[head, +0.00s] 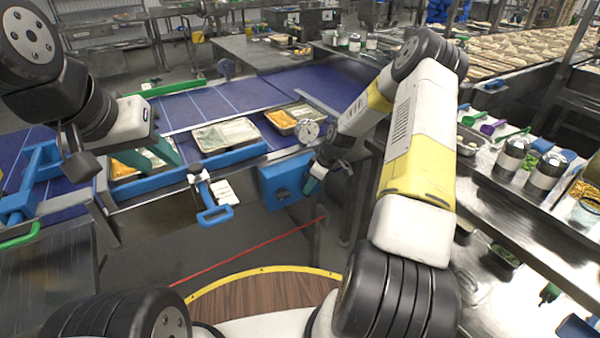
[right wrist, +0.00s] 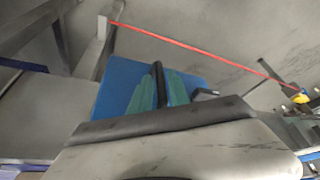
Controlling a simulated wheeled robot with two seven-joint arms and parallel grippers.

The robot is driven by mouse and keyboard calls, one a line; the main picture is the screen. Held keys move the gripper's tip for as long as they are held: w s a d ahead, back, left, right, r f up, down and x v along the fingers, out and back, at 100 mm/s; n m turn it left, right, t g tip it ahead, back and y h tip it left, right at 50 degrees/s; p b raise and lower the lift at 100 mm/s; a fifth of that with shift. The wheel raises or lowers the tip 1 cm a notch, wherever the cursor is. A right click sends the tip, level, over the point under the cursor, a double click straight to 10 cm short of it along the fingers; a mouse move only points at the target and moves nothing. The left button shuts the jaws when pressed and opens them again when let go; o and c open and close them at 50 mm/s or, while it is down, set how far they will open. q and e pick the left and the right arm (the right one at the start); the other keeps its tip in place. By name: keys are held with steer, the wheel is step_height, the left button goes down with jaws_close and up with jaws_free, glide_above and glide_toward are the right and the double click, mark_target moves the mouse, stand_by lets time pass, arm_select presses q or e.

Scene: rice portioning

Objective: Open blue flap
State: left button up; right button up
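The blue flap (head: 284,179) hangs at the front edge of the conveyor, right of centre in the head view. In the right wrist view the blue flap (right wrist: 116,84) fills the middle as a flat panel behind the fingers. My right gripper (head: 312,184) is at the flap's right side. Its teal fingers (right wrist: 159,88) stand on either side of a thin dark bar in front of the panel; whether they grip it I cannot tell. My left gripper (head: 160,153) has its teal fingers apart over the left food tray (head: 122,168), away from the flap.
The blue conveyor (head: 200,108) carries food trays, including a middle one (head: 226,134) and a far one (head: 290,117). A blue-handled device (head: 214,214) hangs left of the flap. A steel counter (head: 490,195) with shakers and scoops stands right. A red line crosses the floor.

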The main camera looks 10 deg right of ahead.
steer(key=shift+w+a+f, duration=0.15)
steer(key=shift+a+f, duration=0.1)
steer(key=shift+f, duration=0.4)
jaws_close()
stand_by(1.0)
